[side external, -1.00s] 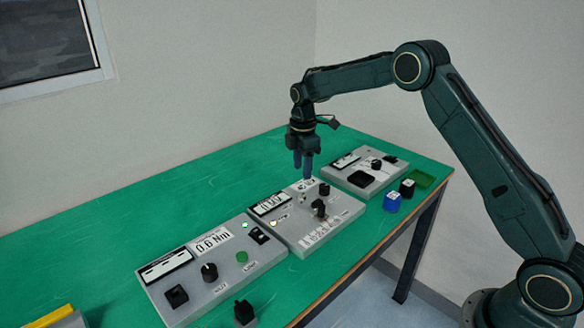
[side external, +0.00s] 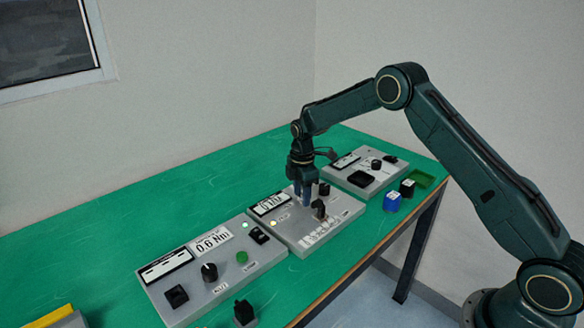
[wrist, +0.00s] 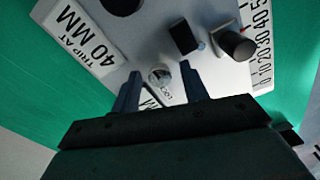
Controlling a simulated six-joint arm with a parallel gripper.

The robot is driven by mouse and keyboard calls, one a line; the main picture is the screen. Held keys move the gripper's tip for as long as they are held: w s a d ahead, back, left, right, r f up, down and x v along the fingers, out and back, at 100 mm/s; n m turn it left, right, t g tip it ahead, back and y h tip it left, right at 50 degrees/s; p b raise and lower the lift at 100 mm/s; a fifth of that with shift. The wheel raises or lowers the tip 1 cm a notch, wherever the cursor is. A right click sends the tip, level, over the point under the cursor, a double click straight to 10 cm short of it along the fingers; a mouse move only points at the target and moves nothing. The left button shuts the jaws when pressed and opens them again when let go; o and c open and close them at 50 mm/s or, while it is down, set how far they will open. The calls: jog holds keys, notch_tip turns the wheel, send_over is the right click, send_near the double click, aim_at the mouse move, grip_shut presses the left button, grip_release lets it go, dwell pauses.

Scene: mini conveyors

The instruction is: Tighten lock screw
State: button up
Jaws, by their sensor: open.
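The lock screw (wrist: 159,75) is a small silver round head on the middle grey panel (side external: 342,222), with a partly hidden "LOC..." label beside it in the wrist view. My gripper (wrist: 160,71) is open, with one blue finger on each side of the screw head in the picture. I cannot tell whether the fingertips are level with the head or touch it. In the side view my gripper (side external: 303,198) points straight down low over the middle panel and hides the screw. A black knob (wrist: 236,44) by a 10-to-50 scale and a black block (wrist: 183,37) are close by.
The "TRIP AT 40 MM" plate (wrist: 85,42) is on the same panel. A "0.6 Nm" panel (side external: 210,285) stands at the near left, another panel (side external: 378,182) behind right. Blue (side external: 392,202) and black (side external: 407,188) blocks and a green tray (side external: 425,179) sit at the right edge.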

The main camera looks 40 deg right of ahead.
jog(key=shift+c, duration=0.3)
grip_shut()
jog(key=shift+m, duration=0.3)
jog(key=m, duration=0.8)
jog(key=shift+m, duration=0.4)
jog(key=m, duration=0.9)
